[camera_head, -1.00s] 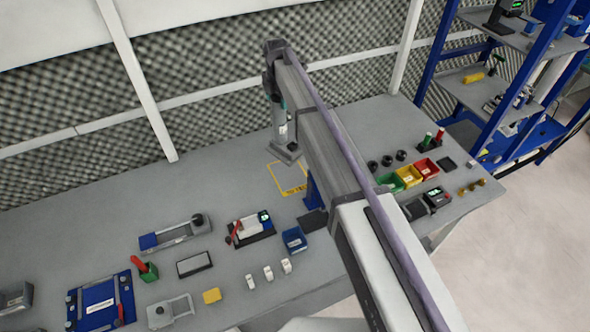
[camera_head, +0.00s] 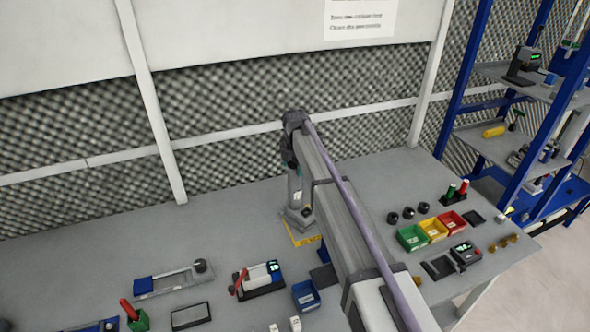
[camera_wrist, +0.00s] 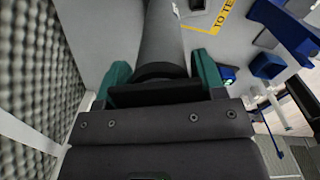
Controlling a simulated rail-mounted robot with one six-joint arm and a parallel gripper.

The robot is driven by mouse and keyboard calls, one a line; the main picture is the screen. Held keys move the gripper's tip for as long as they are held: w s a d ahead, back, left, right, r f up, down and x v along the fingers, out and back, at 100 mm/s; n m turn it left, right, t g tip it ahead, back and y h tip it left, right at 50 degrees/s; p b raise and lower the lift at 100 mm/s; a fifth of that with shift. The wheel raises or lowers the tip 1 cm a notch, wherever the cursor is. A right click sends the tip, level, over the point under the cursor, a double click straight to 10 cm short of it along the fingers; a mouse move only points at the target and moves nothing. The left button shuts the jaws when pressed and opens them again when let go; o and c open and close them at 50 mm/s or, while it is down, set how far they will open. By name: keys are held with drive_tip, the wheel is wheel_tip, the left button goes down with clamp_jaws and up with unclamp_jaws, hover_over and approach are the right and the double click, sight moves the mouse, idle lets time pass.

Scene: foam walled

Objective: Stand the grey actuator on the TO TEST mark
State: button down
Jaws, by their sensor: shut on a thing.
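The grey actuator (camera_head: 295,190) is upright below the end of my arm, with its wide base (camera_head: 299,216) lowest. In the wrist view the actuator (camera_wrist: 161,38) is a grey cylinder between the two green fingers of my gripper (camera_wrist: 161,78), which is shut on it. The TO TEST mark (camera_head: 292,238) is a yellow outline on the bench. In the head view the base overlaps its far edge; my arm covers part of the mark. In the wrist view the mark (camera_wrist: 226,10) is right of the actuator. I cannot tell whether the base touches the bench.
A blue part (camera_wrist: 267,66) stands near the mark. A blue bin (camera_head: 306,295) and a device with a green display (camera_head: 262,278) are in front. Green, yellow and red bins (camera_head: 432,229) are at the right. The foam wall (camera_head: 235,110) rises behind the bench.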

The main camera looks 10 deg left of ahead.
drive_tip(key=shift+f, duration=0.15)
drive_tip(key=shift+c, duration=1.1)
unclamp_jaws()
drive_tip(key=r+p, duration=1.2)
drive_tip(key=shift+s+r, duration=0.2)
drive_tip(key=shift+r, duration=0.15)
drive_tip(key=shift+f, duration=0.15)
drive_tip(key=s+d+m, duration=0.8)
drive_tip(key=s+m, duration=0.1)
drive_tip(key=s, duration=0.3)
drive_tip(key=s+d+m, duration=0.9)
drive_tip(key=s, duration=0.3)
drive_tip(key=s+d+m, duration=0.8)
drive_tip(key=s+m, duration=0.1)
drive_tip(key=s, duration=0.3)
drive_tip(key=shift+d+m, duration=0.3)
drive_tip(key=shift+m, duration=0.1)
